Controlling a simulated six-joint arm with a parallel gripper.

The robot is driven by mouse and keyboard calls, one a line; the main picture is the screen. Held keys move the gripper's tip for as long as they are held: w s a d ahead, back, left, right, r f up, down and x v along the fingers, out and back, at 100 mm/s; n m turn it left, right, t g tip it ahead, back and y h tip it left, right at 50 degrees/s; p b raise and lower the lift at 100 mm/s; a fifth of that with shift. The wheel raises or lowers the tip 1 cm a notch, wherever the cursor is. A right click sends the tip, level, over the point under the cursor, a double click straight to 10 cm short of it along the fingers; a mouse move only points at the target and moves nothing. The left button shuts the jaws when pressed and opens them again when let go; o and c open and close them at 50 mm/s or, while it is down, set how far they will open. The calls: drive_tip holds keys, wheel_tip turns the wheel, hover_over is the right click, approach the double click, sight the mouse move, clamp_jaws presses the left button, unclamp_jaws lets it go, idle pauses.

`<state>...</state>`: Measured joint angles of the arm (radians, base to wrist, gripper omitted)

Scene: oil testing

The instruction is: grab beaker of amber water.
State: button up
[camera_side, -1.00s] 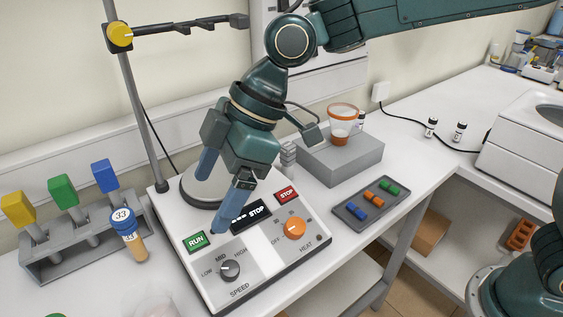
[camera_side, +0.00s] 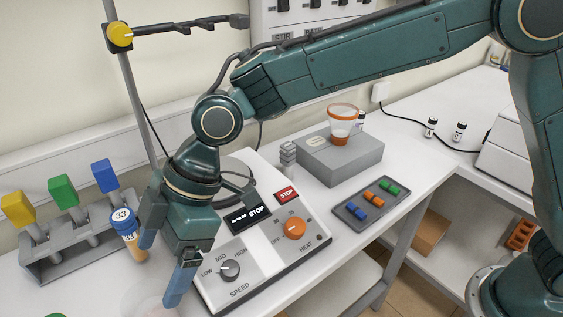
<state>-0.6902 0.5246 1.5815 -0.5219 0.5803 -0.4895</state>
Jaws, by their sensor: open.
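My gripper (camera_side: 164,264) points down at the lower left, left of the hotplate stirrer, with its two blue fingers apart and nothing visible between them. A faint clear glass vessel with a pale pinkish tint (camera_side: 143,298) stands at the bottom edge, just below the fingers. It is partly cut off and partly hidden by the near finger, so I cannot tell whether its contents are amber. Whether the fingers are around it or above it is unclear. A clear cup with an orange rim and base (camera_side: 342,121) stands upright on a grey block, far from my gripper.
The stirrer (camera_side: 272,255) with its knobs is right of my gripper. A grey rack (camera_side: 60,262) with coloured-topped tools and a blue-capped vial (camera_side: 127,232) stand close on the left. A clamp stand (camera_side: 128,75) rises behind. A small tray (camera_side: 357,222) lies on the right.

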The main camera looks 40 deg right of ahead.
sight(142, 310)
drive_tip(key=shift+x, duration=2.55)
drive_tip(key=shift+x, duration=2.6)
drive_tip(key=shift+d+f, duration=0.1)
drive_tip(key=c, duration=1.2)
drive_tip(key=shift+c, duration=0.2)
drive_tip(key=shift+r, duration=0.2)
wheel_tip(142, 310, up, 20)
